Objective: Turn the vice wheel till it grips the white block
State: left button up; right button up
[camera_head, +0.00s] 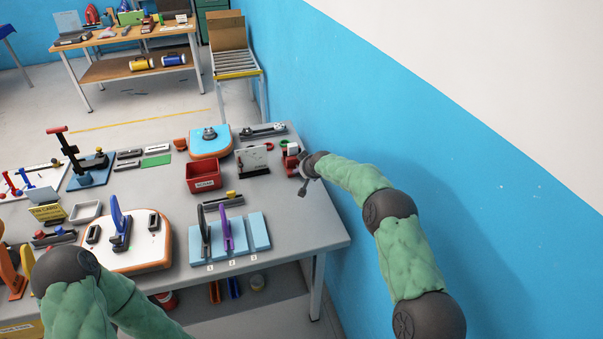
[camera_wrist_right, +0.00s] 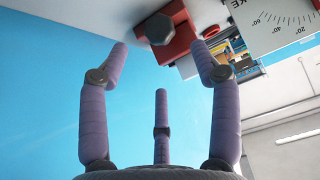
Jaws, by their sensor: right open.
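The small red vice (camera_head: 291,158) stands near the right back edge of the table, close to the blue wall. In the right wrist view its red body (camera_wrist_right: 178,40) shows at the top, with a dark faceted wheel (camera_wrist_right: 160,29) facing me. A small white part shows at the vice in the head view; I cannot tell whether it is the block or how the jaws sit against it. My right gripper (camera_head: 303,186) is beside the vice. In the wrist view its purple fingers (camera_wrist_right: 164,75) are spread and empty, with the wheel beyond the tips. My left gripper is out of view.
A dial plate (camera_head: 253,160) stands left of the vice; its scale (camera_wrist_right: 285,25) shows in the wrist view. A red bin (camera_head: 203,177) and a blue-topped board (camera_head: 210,143) are farther left. The blue wall (camera_head: 350,120) is close on the right.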

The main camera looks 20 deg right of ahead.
jog(key=shift+b+x, duration=0.65)
jog(key=shift+x, duration=3.55)
jog(key=shift+f, duration=0.1)
jog(key=c, duration=1.2)
